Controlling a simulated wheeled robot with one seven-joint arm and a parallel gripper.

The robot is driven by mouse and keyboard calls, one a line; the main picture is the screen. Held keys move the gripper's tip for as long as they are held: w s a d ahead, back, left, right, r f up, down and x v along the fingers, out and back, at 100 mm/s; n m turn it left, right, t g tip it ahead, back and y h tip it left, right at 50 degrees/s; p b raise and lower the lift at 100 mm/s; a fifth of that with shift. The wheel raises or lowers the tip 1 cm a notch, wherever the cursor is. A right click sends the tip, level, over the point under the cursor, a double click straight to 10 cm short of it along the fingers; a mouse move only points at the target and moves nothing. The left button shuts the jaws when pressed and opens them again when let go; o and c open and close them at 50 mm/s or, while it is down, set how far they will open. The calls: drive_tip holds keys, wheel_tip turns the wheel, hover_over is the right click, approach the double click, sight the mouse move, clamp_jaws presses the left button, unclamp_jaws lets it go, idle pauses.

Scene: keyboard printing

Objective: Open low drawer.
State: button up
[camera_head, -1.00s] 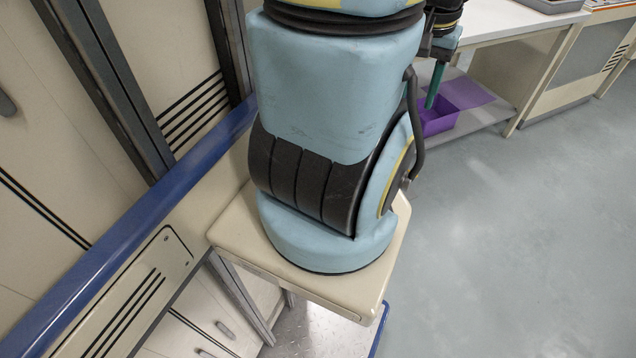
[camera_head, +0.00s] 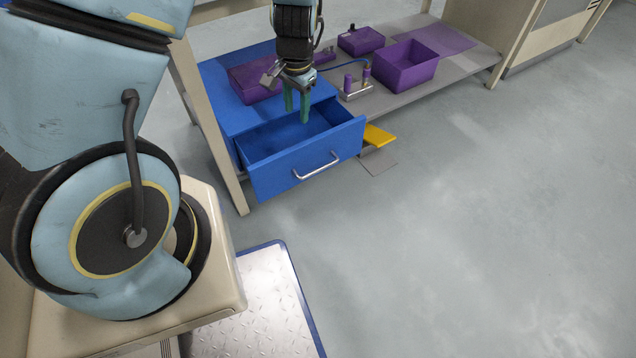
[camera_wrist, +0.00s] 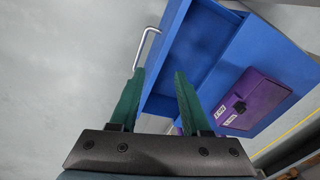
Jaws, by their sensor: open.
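The low drawer (camera_head: 308,165) is blue with a silver bar handle (camera_head: 316,166) on its front. It is pulled partly out of the blue cabinet (camera_head: 222,100), and its inside looks empty. My gripper (camera_head: 298,115) is open, with two green fingers pointing down over the drawer opening, apart from the handle. In the wrist view the green fingers (camera_wrist: 160,100) are spread with nothing between them. The drawer's handle (camera_wrist: 146,46) and the blue drawer interior (camera_wrist: 195,45) show beyond the fingertips.
A purple case (camera_head: 252,82) lies on the cabinet top. On the grey shelf (camera_head: 440,78) are a purple bin (camera_head: 408,66), a purple box (camera_head: 360,40) and a small metal fixture (camera_head: 355,90). A yellow piece (camera_head: 378,135) juts out beside the drawer. The floor in front is clear.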

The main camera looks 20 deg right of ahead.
sight(319, 168)
drive_tip(key=d+f+m+b, duration=0.1)
drive_tip(key=d+f+b, duration=0.1)
drive_tip(key=f, duration=0.5)
drive_tip(key=d+f+m+b, duration=0.1)
drive_tip(key=f+b, duration=0.1)
drive_tip(key=f, duration=0.6)
drive_tip(key=d+f+m+b, duration=0.1)
drive_tip(key=d+f+b, duration=0.1)
drive_tip(key=f, duration=0.6)
drive_tip(key=shift+s+d+m+t+b, duration=0.3)
drive_tip(key=shift+s+t+b, duration=0.1)
drive_tip(key=shift+b, duration=0.1)
drive_tip(key=shift+r, duration=0.1)
drive_tip(key=shift+c, duration=0.4)
clamp_jaws()
